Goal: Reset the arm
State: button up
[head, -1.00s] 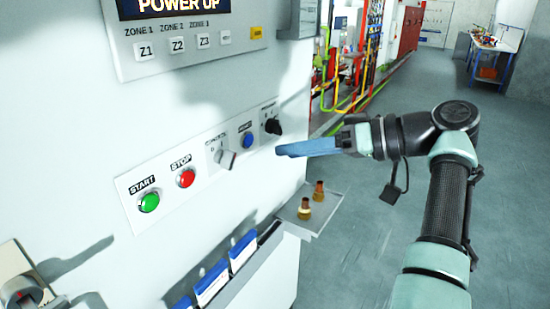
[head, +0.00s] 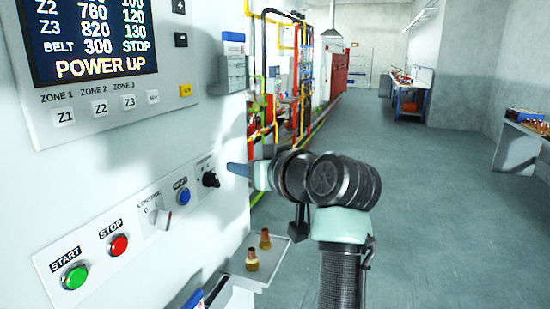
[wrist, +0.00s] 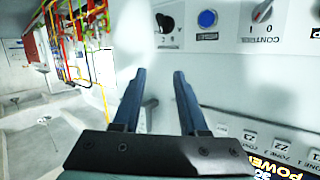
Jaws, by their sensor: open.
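My gripper (head: 238,169) is to the right of the control panel in the head view, near the black rotary knob (head: 210,179). In the wrist view its two blue fingers (wrist: 157,88) are apart with nothing between them. The panel face carries a green START button (head: 75,277), a red STOP button (head: 119,245), a CONTROL switch (head: 162,218) and a blue button (head: 183,196). The blue button also shows in the wrist view (wrist: 207,18). The fingers appear apart from the panel.
Above the buttons is a display (head: 95,40) reading POWER UP, with zone keys below. A small shelf (head: 278,262) with two brass fittings (head: 252,259) juts out below my arm. Open floor lies to the right, with workbenches (head: 412,95) further back.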

jog(key=s+d+r+m+t+h, duration=0.2)
jog(key=s+r+t+h, duration=0.2)
jog(key=s+r+t, duration=0.3)
jog(key=s+d+r+m+t+h, duration=0.3)
jog(key=s+r+t, duration=0.5)
jog(key=s+r, duration=0.6)
jog(key=s+h, duration=0.1)
jog(key=s, duration=0.4)
jog(key=shift+r, duration=0.1)
